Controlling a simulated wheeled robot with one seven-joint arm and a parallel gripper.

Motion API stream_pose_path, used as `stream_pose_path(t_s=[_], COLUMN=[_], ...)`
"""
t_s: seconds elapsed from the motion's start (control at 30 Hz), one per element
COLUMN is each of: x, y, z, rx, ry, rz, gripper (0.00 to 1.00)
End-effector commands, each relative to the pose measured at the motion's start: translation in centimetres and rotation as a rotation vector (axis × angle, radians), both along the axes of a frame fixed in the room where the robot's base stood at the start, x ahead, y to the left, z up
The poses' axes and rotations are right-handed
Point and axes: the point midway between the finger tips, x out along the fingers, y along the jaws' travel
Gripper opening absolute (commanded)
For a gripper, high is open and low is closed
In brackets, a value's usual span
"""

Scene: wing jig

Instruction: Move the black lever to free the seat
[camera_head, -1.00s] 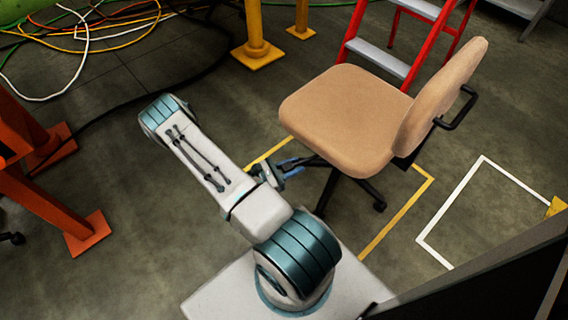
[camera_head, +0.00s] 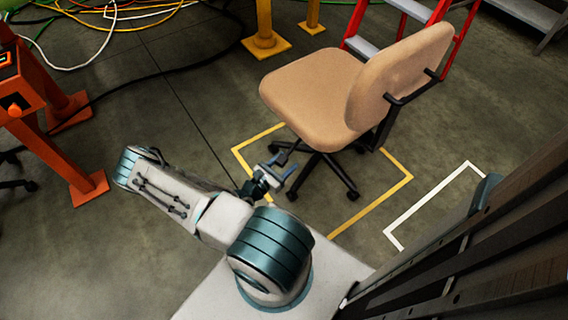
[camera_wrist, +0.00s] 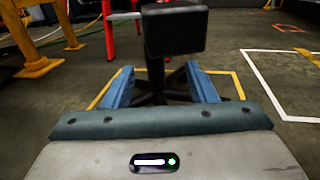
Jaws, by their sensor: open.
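The office chair has a tan seat (camera_head: 312,98) and a tan backrest (camera_head: 398,76), over a dark star base (camera_head: 322,165) inside a yellow floor outline. My gripper (camera_head: 282,172) is low at the chair's near left, beside its base. In the wrist view my two blue fingers (camera_wrist: 160,86) are spread apart with nothing visibly held. A black block (camera_wrist: 175,30) stands above and beyond the fingertips, with a dark stem (camera_wrist: 157,75) below it between them. I cannot tell for sure whether this block is the lever. No lever shows clearly in the head view.
An orange stand (camera_head: 50,130) is at the left. A yellow post (camera_head: 264,28) and a red ladder (camera_head: 445,38) stand behind the chair. Cables (camera_head: 100,18) lie at the far left. A dark ribbed structure (camera_head: 490,240) fills the lower right.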

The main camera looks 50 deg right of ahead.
Motion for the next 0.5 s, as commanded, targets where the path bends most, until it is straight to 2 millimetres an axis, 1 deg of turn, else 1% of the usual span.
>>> stream_pose_path(t_s=[0.03, 0.1, 0.27, 0.33, 0.43, 0.5], x=[0.5, 0.7, 0.6, 0.7, 0.9, 1.1], y=[0.4, 0.6, 0.6, 0.9, 2.1, 3.5], z=[0.1, 0.1, 0.2, 0.3, 0.4, 0.4], rx=[0.0, -0.001, -0.002, -0.002, -0.002, 0.0], ry=[-0.001, -0.001, -0.001, -0.002, -0.003, -0.002], rz=[0.012, 0.02, 0.017, 0.016, 0.019, 0.021], gripper=[0.51, 0.51, 0.51, 0.51, 0.51, 0.51])
